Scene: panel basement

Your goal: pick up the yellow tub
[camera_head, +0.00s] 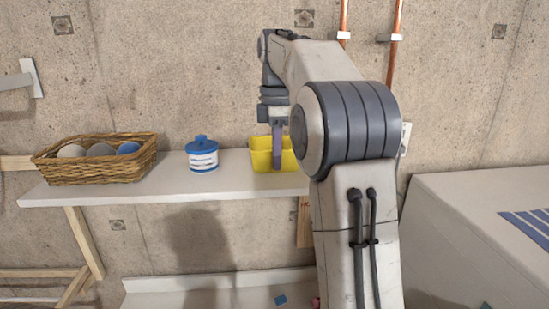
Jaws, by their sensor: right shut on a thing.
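The yellow tub (261,157) is at the right end of the white shelf, partly behind my right arm. It is open at the top and looks upright. My right gripper (277,158) points down at the tub and is shut on its near wall. I cannot tell whether the tub rests on the shelf or is slightly above it. My arm's large joint hides the tub's right side. My left gripper is not in view.
A wicker basket (95,172) with several round things stands at the shelf's left. A blue-lidded white jar (203,155) stands left of the tub. Copper pipes (393,45) run up the concrete wall. A large white box-like surface (450,215) is at right. The shelf (165,188) has bare room in front.

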